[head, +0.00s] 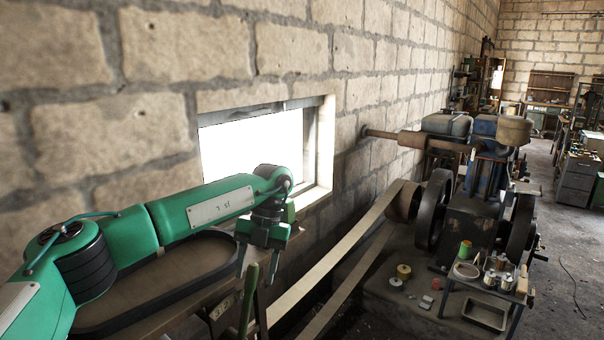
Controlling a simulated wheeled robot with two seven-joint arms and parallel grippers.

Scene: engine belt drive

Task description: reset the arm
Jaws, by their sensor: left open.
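My green left arm (160,222) reaches in from the left over a dark-rimmed table or tray. A flat pale belt (345,243) runs from the lower middle up to a pulley (404,201) on the engine (475,215). My right gripper is out of view.
A stone-block wall with a bright window (252,152) runs close behind my arm. A small stand (480,285) at the lower right holds cans, a green spool and a tray. Open floor (565,265) lies at right.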

